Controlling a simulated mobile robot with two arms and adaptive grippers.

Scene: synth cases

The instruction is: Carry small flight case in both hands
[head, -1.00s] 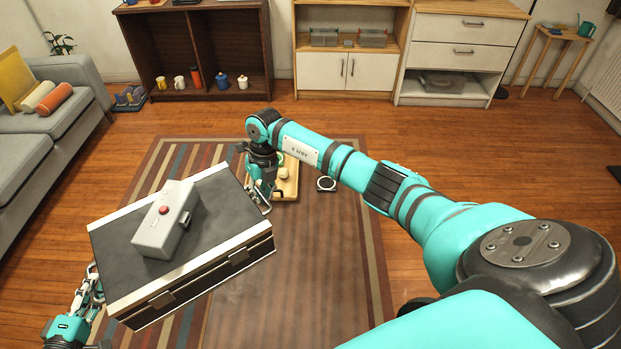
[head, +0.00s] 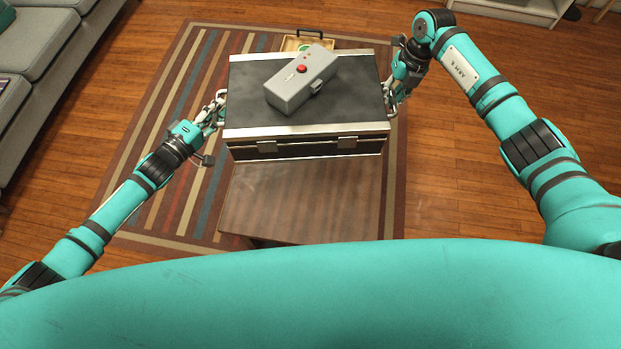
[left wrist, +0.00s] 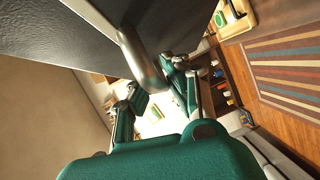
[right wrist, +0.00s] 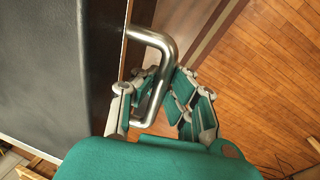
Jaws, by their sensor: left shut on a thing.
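The small flight case (head: 245,95), black with silver edges and two front latches, is level above the far part of the low wooden table; I cannot tell if it touches the top. A grey box (head: 290,90) with a red button lies askew on its lid. My left gripper (head: 214,112) is shut on the left metal handle, also seen in the left wrist view (left wrist: 142,62). My right gripper (head: 396,92) is at the right end, its fingers closed around the right handle, seen in the right wrist view (right wrist: 160,50).
The wooden table (head: 300,200) is bare in front of the case. A light tray (head: 293,43) shows behind it, partly hidden. A striped rug (head: 150,105) lies under the table. A grey sofa (head: 35,65) stands at the left; wooden floor (head: 450,180) is clear at the right.

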